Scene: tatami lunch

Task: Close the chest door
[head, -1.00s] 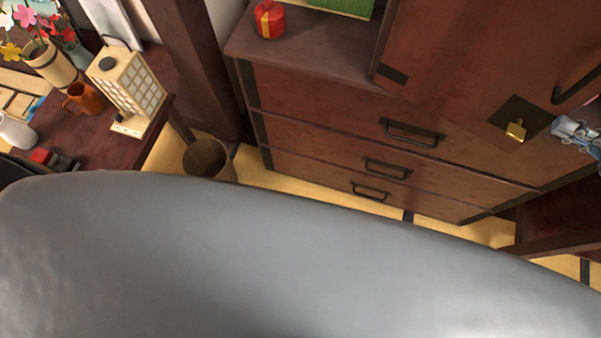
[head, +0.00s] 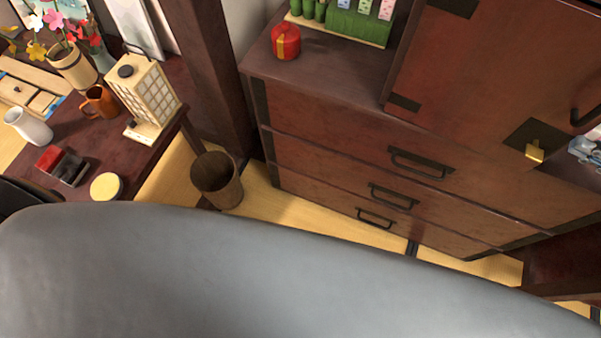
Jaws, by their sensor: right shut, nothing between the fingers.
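The chest door (head: 480,75) is a reddish-brown panel with black metal corners at the upper right, above the drawers of the chest (head: 330,150). It carries a dark plate with a gold padlock (head: 535,151) and a black handle (head: 588,118). The door's right end is cut off by the picture edge, so I cannot tell how far it stands open. My right gripper (head: 586,150) is at the right edge, partly cut off, just right of the padlock and below the handle. It is shut and empty. My left gripper is not in view.
A bin (head: 217,180) stands on the floor left of the chest. A low table with a lantern (head: 143,95) and a mug (head: 100,101) is at the left.

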